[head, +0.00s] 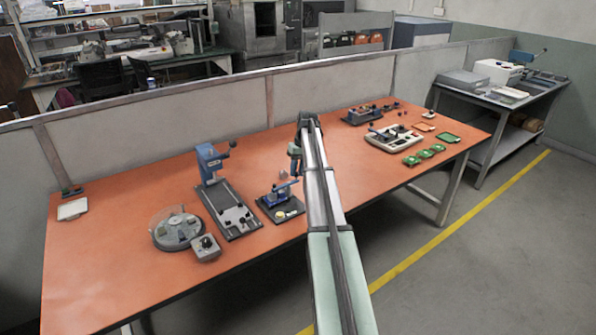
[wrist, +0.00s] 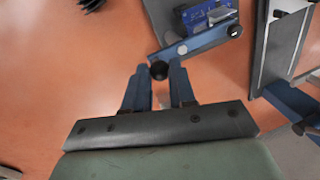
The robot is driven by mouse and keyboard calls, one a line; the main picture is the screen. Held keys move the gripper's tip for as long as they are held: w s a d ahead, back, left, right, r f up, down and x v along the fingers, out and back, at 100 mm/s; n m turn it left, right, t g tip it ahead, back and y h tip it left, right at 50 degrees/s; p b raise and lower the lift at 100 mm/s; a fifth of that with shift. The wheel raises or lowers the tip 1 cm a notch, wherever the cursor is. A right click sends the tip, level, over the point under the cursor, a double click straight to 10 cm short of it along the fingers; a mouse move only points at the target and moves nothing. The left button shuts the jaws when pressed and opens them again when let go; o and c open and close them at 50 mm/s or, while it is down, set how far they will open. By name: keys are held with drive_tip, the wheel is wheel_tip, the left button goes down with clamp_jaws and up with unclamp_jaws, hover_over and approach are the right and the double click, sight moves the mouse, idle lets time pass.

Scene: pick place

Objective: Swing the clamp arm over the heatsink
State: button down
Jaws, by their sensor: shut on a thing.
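My gripper (wrist: 160,80) is shut on the black knob (wrist: 158,70) at the free end of the clamp arm (wrist: 200,41). In the head view my gripper (head: 295,165) is over the back right side of a small fixture with a dark base (head: 268,211) and blue clamp parts (head: 281,192). I cannot make out the heatsink for certain.
A blue press (head: 210,160) on a grey plate stands left of the fixture, with a round clear-covered dish (head: 174,228) and a knobbed box (head: 206,248) further left. Trays and green boards (head: 425,153) lie to the right. The orange table (head: 110,255) is clear at front left.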

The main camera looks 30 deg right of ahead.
idle(0.4)
drive_tip(key=c, duration=0.9)
unclamp_jaws()
drive_tip(key=shift+c, duration=0.2)
wheel_tip(320, 180, up, 14)
drive_tip(key=d, duration=0.2)
drive_tip(key=shift+s+d+f, duration=0.25)
drive_tip(key=shift+d, duration=0.1)
